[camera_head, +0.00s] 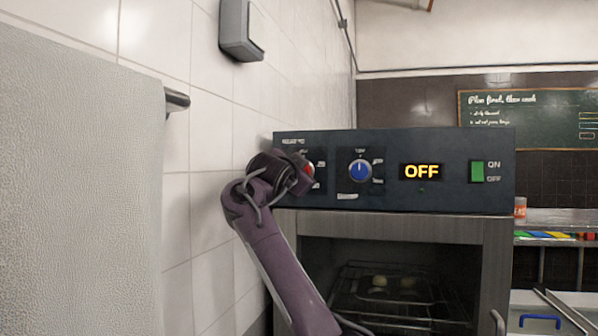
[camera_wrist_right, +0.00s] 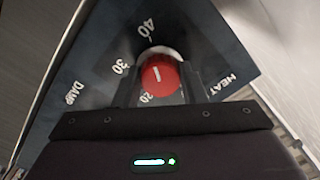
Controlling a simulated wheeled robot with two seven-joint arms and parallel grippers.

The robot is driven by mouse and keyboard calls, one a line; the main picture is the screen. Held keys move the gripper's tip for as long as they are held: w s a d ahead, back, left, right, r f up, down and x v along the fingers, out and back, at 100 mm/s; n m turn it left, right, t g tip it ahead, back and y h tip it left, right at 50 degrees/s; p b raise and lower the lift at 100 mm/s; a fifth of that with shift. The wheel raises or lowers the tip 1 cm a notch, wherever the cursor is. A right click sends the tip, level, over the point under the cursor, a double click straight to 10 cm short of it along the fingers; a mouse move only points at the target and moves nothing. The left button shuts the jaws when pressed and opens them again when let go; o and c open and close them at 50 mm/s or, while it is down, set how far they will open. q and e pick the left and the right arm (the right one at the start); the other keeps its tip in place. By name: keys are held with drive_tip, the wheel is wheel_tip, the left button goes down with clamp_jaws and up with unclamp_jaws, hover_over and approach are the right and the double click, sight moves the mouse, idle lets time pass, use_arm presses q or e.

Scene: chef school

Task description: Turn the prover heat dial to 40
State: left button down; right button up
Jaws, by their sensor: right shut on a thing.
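The heat dial is a red knob (camera_head: 309,170) at the left end of the prover's dark front panel (camera_head: 440,199), partly hidden by my right gripper (camera_head: 301,173) in the head view. In the right wrist view the red knob (camera_wrist_right: 165,76) sits between the fingers of my right gripper (camera_wrist_right: 161,88), which is shut on it. Labels 20, 30 and 40 run around the knob. Its white mark points roughly towards the 40; the exact alignment is hard to tell. My left gripper is not in view.
A blue dial (camera_head: 361,171) is right of the red one, then a display (camera_head: 422,172) reading OFF and a green ON/OFF switch (camera_head: 477,172). Below is the prover's glass door (camera_head: 395,270) with racks behind it. A tiled wall (camera_head: 215,110) and hanging towel (camera_head: 80,190) bound the left.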

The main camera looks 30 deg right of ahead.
drive_tip(key=shift+w+f, duration=0.1)
drive_tip(key=shift+f, duration=0.2)
drive_tip(key=o, duration=0.6)
drive_tip(key=shift+c, duration=0.2)
drive_tip(key=o, duration=0.4)
drive_tip(key=shift+r, duration=0.2)
drive_tip(key=b+v, duration=0.3)
drive_tip(key=v, duration=0.5)
